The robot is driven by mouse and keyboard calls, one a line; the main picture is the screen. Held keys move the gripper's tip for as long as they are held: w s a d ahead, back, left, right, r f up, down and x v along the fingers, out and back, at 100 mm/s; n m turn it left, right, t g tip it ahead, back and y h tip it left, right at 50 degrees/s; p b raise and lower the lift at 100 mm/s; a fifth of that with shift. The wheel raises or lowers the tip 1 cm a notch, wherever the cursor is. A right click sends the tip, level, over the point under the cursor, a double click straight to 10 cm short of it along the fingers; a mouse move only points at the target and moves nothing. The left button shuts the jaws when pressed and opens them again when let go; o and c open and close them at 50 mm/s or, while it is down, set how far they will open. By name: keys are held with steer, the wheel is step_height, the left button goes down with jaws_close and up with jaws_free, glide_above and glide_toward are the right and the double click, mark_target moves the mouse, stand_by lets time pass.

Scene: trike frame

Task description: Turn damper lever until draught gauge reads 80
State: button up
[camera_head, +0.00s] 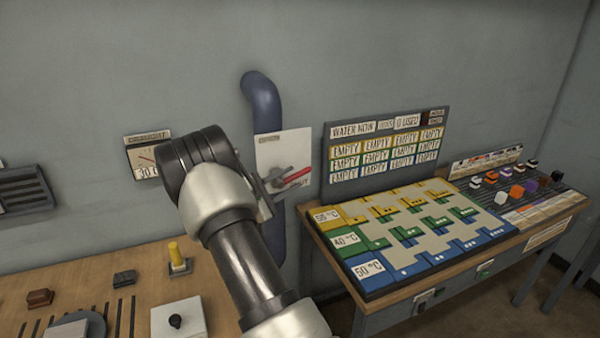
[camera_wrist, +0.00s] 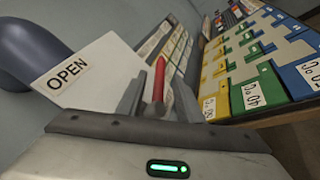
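The damper lever (camera_head: 297,176) has a red handle and is mounted on a white plate (camera_head: 287,147) on the back wall. My gripper (camera_head: 271,186) is at the lever, seen from behind my arm. In the wrist view the red lever (camera_wrist: 160,100) stands between the two dark fingers of my gripper (camera_wrist: 160,98), seemingly with gaps at the sides; contact is unclear. The plate shows the word OPEN in the wrist view. The draught gauge (camera_head: 143,157) is on the wall to the left; my arm covers its right part. Its number begins with 30, and the rest is hidden.
A blue pipe (camera_head: 263,100) runs down behind the plate. A coloured board (camera_head: 412,233) on a table and a sign panel (camera_head: 388,150) stand to the right. A wooden bench (camera_head: 120,275) with a yellow peg (camera_head: 177,257) lies at lower left.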

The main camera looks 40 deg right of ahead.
mark_target(296, 175)
steer(key=d, duration=0.2)
steer(key=w+d, duration=0.1)
steer(key=d, duration=0.2)
steer(key=shift+p, duration=0.3)
jaws_close()
